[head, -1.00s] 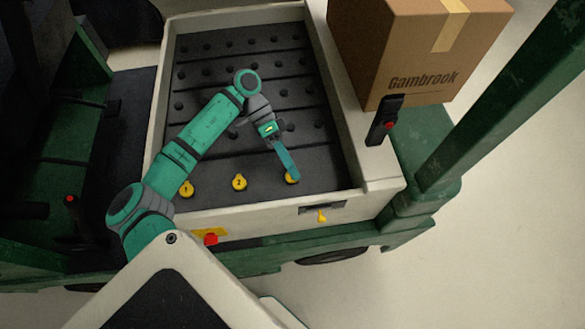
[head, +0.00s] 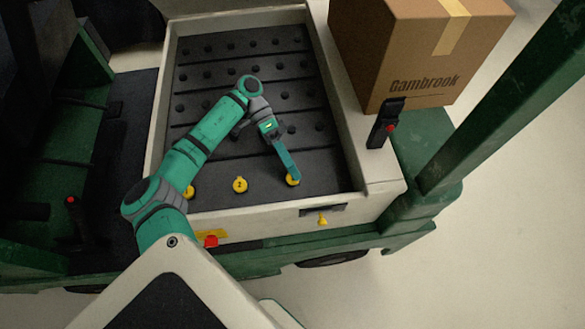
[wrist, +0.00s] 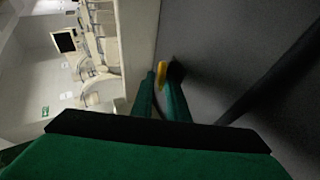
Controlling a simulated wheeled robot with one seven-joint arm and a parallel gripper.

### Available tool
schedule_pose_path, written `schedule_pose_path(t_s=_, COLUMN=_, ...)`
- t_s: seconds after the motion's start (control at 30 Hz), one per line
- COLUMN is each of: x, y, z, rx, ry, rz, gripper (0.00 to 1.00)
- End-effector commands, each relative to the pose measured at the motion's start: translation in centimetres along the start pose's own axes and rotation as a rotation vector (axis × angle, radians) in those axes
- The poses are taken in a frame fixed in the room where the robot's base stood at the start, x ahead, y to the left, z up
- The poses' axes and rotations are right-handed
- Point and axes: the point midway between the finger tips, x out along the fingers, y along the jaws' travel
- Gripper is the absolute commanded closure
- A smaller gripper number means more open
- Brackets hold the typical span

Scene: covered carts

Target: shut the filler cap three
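The filler cap three (head: 293,183) is a small yellow piece at the front right of the dark deck in the head view. My gripper (head: 292,178) reaches down onto it, and a finger covers part of it. In the wrist view, the yellow cap (wrist: 161,72) shows edge-on at my fingertips (wrist: 161,80), with a dark round part beside it. A narrow gap shows between the fingers. Whether they grip the cap or only stand beside it cannot be told. The lid's exact angle is unclear.
Cap two (head: 240,185) and cap one (head: 189,192), partly behind my arm, stand left of cap three. A pale raised rim (head: 342,125) surrounds the studded deck. A Gambrook box (head: 410,50) and a black lever (head: 385,123) stand to the right.

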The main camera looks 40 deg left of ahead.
Motion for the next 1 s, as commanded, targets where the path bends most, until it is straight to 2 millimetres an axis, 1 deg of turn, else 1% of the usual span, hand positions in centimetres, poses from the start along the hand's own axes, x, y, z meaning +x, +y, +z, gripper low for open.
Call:
schedule_pose_path(t_s=0.67, x=0.3, y=0.0, z=0.3, rx=0.003, ry=-0.010, rz=-0.012, gripper=0.73)
schedule_pose_path(t_s=0.87, x=0.3, y=0.4, z=0.3, rx=0.041, ry=-0.010, rz=-0.102, gripper=0.73)
schedule_pose_path(t_s=1.0, x=0.4, y=0.9, z=0.4, rx=0.081, ry=-0.008, rz=-0.196, gripper=0.73)
